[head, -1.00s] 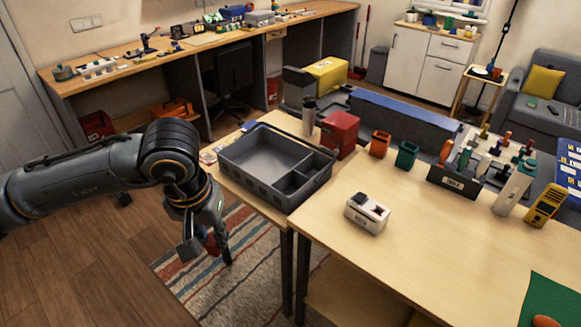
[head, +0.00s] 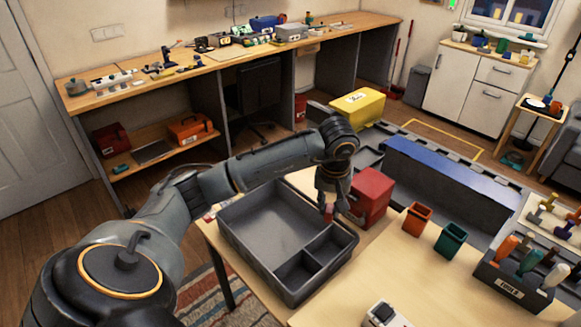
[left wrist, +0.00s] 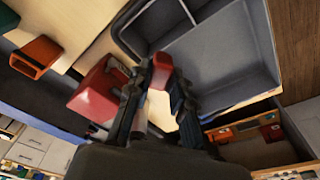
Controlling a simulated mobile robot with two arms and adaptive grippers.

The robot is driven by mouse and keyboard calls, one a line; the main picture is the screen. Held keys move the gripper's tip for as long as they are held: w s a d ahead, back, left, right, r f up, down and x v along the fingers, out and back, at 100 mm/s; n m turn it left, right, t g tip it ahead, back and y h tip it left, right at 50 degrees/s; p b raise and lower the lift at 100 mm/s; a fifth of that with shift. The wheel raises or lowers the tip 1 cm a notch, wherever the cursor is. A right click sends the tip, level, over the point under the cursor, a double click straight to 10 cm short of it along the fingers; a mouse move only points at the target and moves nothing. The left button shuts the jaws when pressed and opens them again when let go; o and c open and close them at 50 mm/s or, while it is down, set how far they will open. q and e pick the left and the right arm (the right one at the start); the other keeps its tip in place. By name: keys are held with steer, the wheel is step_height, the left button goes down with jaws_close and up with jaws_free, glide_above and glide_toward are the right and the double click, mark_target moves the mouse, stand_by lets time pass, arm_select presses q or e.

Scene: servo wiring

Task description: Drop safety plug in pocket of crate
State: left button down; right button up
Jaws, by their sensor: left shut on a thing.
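My left gripper (head: 331,203) is shut on a small red piece, the safety plug (head: 329,213). In the left wrist view the red plug (left wrist: 162,70) sits between the fingertips of the gripper (left wrist: 160,88). The dark grey crate (head: 262,222) stands on the wooden table, with one large compartment and two small pockets (head: 297,269) at its near right. In the head view the gripper is over the crate's far right rim, above it or just beyond; its height is hard to tell. The crate also shows in the left wrist view (left wrist: 225,50). My right gripper is out of view.
A red box (head: 372,196) stands close to the right of the gripper. An orange bin (head: 417,220) and a green bin (head: 450,238) are farther right. A small white device (head: 386,315) lies at the near table edge. The crate's large compartment looks empty.

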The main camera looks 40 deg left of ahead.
mark_target(326, 220)
arm_select(q)
steer(key=shift+s+a+f+b, duration=0.15)
steer(key=shift+f+b, duration=0.15)
steer(key=shift+f, duration=0.35)
steer(key=shift+a+f+b, duration=0.1)
steer(key=shift+f+b, duration=0.2)
steer(key=shift+f, duration=0.3)
steer(key=f, duration=0.1)
steer(key=f+b, duration=0.1)
steer(key=f, duration=0.1)
steer(key=shift+w+a, duration=0.1)
steer(key=shift+w, duration=0.1)
steer(key=shift+f+b, duration=0.25)
steer(key=shift+b, duration=0.05)
steer(key=shift+s+f, duration=0.1)
steer(key=shift+f, duration=0.15)
steer(key=c, duration=1.1)
jaws_free()
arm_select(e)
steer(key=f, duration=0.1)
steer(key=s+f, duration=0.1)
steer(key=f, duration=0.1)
